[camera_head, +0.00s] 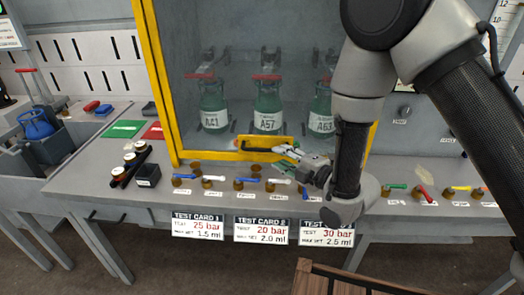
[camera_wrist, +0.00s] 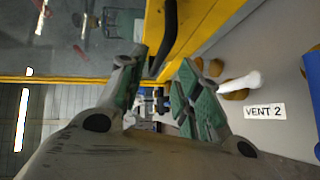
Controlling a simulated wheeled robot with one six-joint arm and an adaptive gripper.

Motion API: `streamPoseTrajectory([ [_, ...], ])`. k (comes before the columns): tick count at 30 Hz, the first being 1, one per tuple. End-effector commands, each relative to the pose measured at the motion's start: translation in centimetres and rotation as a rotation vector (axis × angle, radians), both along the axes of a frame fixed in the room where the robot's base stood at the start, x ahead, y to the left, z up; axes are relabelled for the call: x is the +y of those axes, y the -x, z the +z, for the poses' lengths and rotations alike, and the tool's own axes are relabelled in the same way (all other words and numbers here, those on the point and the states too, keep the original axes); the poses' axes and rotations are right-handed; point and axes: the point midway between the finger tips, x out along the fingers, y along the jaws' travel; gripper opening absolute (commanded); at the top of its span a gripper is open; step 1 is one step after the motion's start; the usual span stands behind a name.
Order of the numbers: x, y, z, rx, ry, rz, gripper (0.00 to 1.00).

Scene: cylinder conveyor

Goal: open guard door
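The guard door (camera_head: 153,75) is a clear panel in a yellow frame and looks closed in the head view. Green cylinders labelled A41 (camera_head: 212,110), A57 (camera_head: 267,108) and A63 (camera_head: 321,112) stand behind it. A dark bar handle (camera_head: 257,149) sits on a yellow plate at the door's lower middle. My gripper (camera_head: 284,152) is at the handle's right end. In the wrist view my gripper (camera_wrist: 164,60) is open, and the dark handle (camera_wrist: 164,38) reaches between its fingertips. I cannot tell whether either finger touches it.
Several small valves with coloured levers (camera_head: 245,183) line the bench ledge below the door. A white lever beside the VENT 2 label (camera_wrist: 264,112) is close to the right finger in the wrist view. Test cards (camera_head: 262,230) hang on the bench front. A wooden crate (camera_head: 330,280) stands below.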

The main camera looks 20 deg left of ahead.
Motion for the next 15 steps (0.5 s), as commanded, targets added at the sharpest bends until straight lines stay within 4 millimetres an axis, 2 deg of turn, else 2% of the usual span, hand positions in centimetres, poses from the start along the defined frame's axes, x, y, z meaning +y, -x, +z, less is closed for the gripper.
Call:
streamPoseTrajectory([
  [4,1.1,-0.1,-0.2,-0.021,-0.008,0.011,0.34],
  [15,5.9,-3.1,-1.0,-0.018,-0.007,0.009,0.34],
])
